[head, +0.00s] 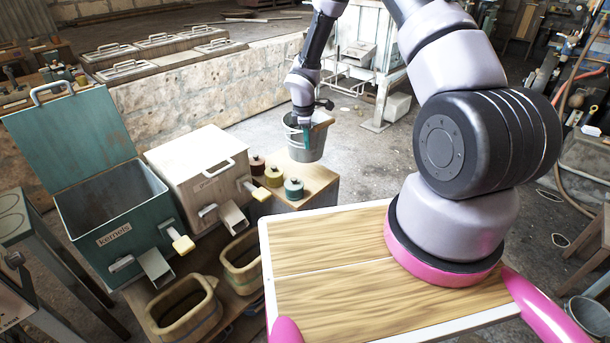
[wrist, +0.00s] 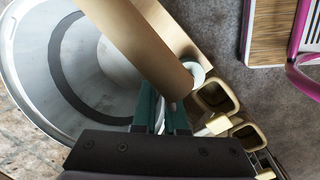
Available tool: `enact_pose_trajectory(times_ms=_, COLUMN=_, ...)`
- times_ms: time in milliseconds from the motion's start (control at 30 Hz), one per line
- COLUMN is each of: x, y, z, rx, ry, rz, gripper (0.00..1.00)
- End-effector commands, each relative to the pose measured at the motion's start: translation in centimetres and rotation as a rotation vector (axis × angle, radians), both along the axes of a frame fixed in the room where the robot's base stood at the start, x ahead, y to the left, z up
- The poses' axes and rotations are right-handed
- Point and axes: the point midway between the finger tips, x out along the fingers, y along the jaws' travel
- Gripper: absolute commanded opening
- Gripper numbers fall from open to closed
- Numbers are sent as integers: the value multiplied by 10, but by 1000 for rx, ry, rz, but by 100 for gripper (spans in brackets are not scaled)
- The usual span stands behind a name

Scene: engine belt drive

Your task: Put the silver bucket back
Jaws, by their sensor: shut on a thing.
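The silver bucket (head: 300,150) hangs upright in my gripper (head: 305,128), beside the end of the wooden stand that carries the small spools. In the wrist view the bucket (wrist: 22,85) fills the left side, and its inside looks empty apart from a dark curved band. My gripper's teal fingers (wrist: 163,108) are shut at the bucket's right edge, by a tan cylindrical grip (wrist: 140,45). I cannot tell whether they pinch the rim or the handle. The bucket's underside is hidden, so its height above the floor is unclear.
An open green kernels bin (head: 85,215) and a closed white bin (head: 190,160) stand at left, with wooden tubs (head: 185,308) below. Small spools (head: 293,188) stand on the wooden stand (head: 318,178). A metal frame (head: 375,110) stands behind. Concrete floor (head: 365,165) is open at right.

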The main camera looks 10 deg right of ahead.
Motion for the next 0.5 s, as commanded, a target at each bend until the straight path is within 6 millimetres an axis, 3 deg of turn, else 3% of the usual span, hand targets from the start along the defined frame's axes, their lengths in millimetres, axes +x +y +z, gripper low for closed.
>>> enact_pose_trajectory(times_ms=300, x=2, y=4, z=-55, rx=-5, ry=0, rz=58, gripper=0)
enact_pose_trajectory(times_ms=500, x=3, y=3, z=-71, rx=-6, ry=-1, rz=55, gripper=0)
